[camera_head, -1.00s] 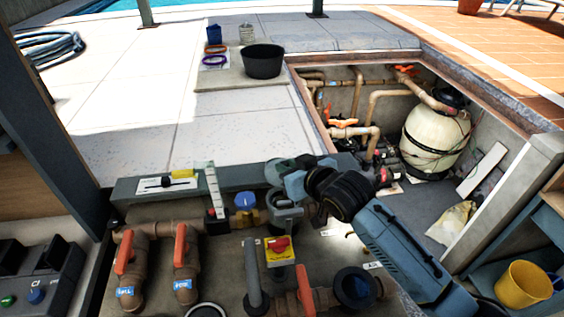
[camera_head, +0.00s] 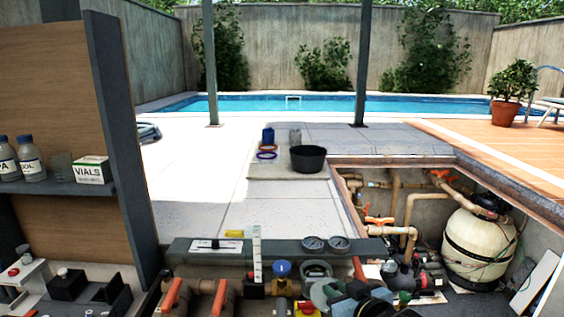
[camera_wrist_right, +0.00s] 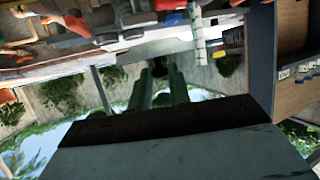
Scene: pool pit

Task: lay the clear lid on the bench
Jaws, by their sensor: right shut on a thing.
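My right gripper (camera_head: 338,297) is low in the head view, just right of and in front of the open grey pump pot (camera_head: 316,268). It is shut on a pale grey-green round piece that looks like the clear lid (camera_head: 322,291). In the right wrist view my gripper fingers (camera_wrist_right: 159,82) reach away from the camera, with a small dark part between their tips; the lid is hard to make out there. The bench appears to be the pipework stand with a dark grey back ledge (camera_head: 215,257). My left gripper is not in view.
Orange-handled valves (camera_head: 172,296) are at the left. A pit with a cream filter tank (camera_head: 478,245) lies right. A shelf with bottles (camera_head: 33,158) is left.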

